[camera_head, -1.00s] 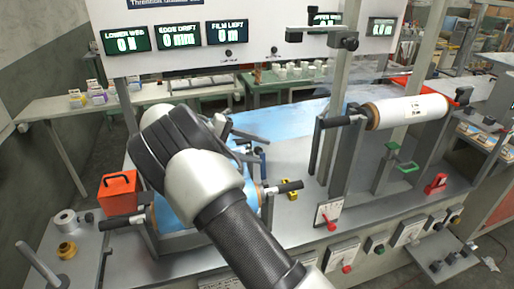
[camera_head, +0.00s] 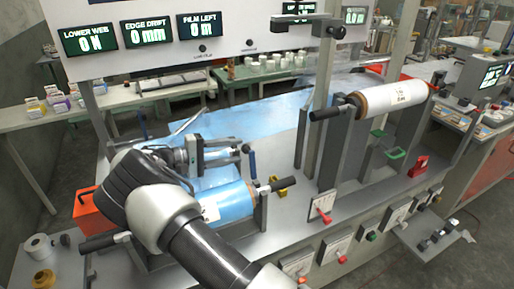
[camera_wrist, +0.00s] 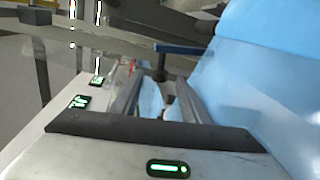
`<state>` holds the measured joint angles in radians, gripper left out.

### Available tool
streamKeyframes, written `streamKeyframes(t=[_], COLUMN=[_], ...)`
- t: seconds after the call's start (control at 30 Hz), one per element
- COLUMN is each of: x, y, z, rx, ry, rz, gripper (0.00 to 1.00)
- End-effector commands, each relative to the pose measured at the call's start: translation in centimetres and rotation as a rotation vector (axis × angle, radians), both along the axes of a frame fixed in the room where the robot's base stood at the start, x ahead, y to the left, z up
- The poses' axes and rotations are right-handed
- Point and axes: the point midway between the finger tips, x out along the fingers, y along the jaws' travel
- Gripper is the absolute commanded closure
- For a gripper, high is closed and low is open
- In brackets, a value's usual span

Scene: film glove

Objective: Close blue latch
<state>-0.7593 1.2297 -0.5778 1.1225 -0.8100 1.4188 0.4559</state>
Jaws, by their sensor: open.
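The blue latch shows in the head view as a small dark blue upright handle (camera_head: 252,163), just right of my gripper's tips and behind the blue film roll (camera_head: 228,203). In the wrist view a dark blue bar (camera_wrist: 180,48), which looks like the same handle, lies beyond the fingers. My gripper (camera_head: 238,154) is open and points right toward the latch, with a small gap that is hard to judge. In the wrist view the two fingers (camera_wrist: 156,82) stand apart with nothing held between them. The latch's base is partly hidden by my gripper.
My arm covers the left part of the blue roll. An orange box (camera_head: 90,212) stands left. A white roll (camera_head: 392,97) hangs on posts at right. Blue film (camera_head: 270,118) spreads behind.

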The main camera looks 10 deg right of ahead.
Motion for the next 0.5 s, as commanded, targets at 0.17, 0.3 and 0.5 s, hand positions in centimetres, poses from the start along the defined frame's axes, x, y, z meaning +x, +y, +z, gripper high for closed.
streamKeyframes(t=[0.17, 0.3, 0.5], x=[0.7, 1.2, 1.6], y=[-3.9, -6.3, -8.3], z=[-0.6, -1.0, -1.3], rx=[-0.001, -0.001, 0.000], ry=[0.001, 0.001, -0.001], rz=[-0.004, -0.002, -0.001], gripper=[0.58, 0.58, 0.58])
